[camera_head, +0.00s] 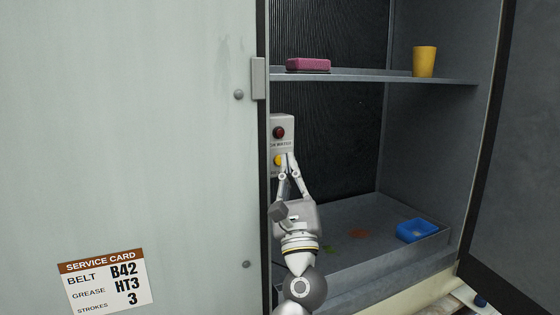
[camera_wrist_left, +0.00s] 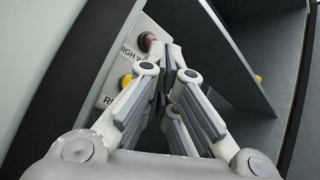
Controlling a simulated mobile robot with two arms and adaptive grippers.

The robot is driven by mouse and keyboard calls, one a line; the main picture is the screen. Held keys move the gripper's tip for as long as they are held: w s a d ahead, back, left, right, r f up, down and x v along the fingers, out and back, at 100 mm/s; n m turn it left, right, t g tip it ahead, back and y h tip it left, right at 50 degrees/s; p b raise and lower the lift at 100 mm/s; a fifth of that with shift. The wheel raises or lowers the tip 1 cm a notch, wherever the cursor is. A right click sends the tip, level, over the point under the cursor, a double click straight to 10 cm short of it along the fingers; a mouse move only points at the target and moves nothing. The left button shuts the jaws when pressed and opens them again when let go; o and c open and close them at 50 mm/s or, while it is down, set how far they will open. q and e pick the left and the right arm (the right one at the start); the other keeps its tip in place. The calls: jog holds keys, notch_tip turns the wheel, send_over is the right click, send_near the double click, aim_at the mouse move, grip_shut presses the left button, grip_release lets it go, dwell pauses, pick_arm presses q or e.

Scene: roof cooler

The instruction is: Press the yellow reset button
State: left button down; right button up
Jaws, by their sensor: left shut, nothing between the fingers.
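The yellow button (camera_head: 279,160) sits on a grey control box (camera_head: 284,122) on the inner left wall of the open cabinet, below a dark red button (camera_head: 278,133). My left gripper (camera_head: 289,156) is shut and empty, its fingertips just right of the yellow button in the head view. I cannot tell if they touch it. In the left wrist view the yellow button (camera_wrist_left: 126,80) shows partly behind the left finger, and the red button (camera_wrist_left: 147,41) shows above it. The shut fingers (camera_wrist_left: 168,65) point toward the box. The lettering under the yellow button is mostly hidden.
A shelf (camera_head: 385,77) above holds a pink block (camera_head: 308,65) and a yellow cup (camera_head: 424,61). A tray (camera_head: 345,262) below holds a blue container (camera_head: 417,230). The cabinet's left panel (camera_head: 130,130) with a service card (camera_head: 105,282) stands close left of my arm.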

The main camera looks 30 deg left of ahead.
pick_arm(q)
jog(key=shift+s+d, duration=0.8)
jog(key=shift+d, duration=0.25)
